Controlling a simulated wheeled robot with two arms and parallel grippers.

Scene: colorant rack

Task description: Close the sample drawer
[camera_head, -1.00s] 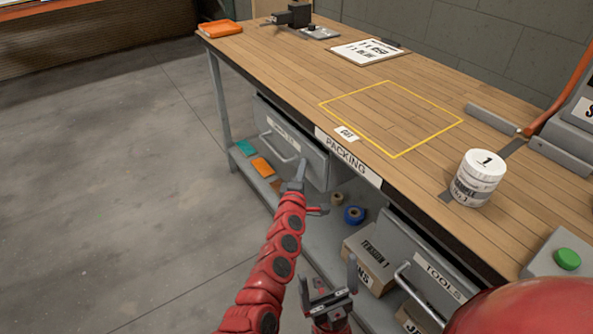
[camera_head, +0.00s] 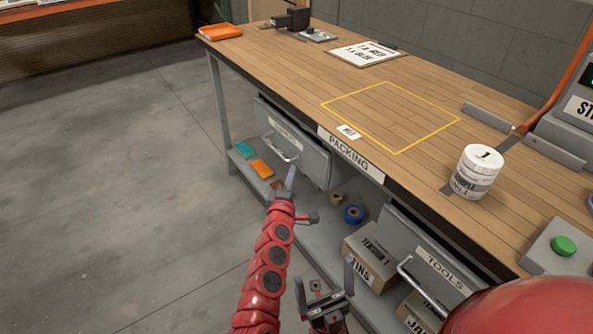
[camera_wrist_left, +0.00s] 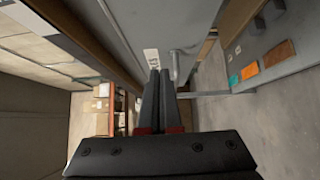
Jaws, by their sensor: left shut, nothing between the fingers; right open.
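The grey sample drawer (camera_head: 309,157) hangs under the left part of the bench, with a handle and a white label too small to read. A dark gap shows above its front, so it looks pulled out a little. My left gripper (camera_head: 291,177) is shut and empty in front of the drawer's lower part; I cannot tell if it touches. In the left wrist view its fingers (camera_wrist_left: 158,76) point toward the drawer front (camera_wrist_left: 128,28), near its handle (camera_wrist_left: 177,66). My right gripper (camera_head: 325,284) is open and empty, lower, in front of the shelf.
The TOOLS drawer (camera_head: 420,248) with its handle is at the right. A white jar (camera_head: 478,172) stands on the bench top (camera_head: 300,70). The floor at left is clear.

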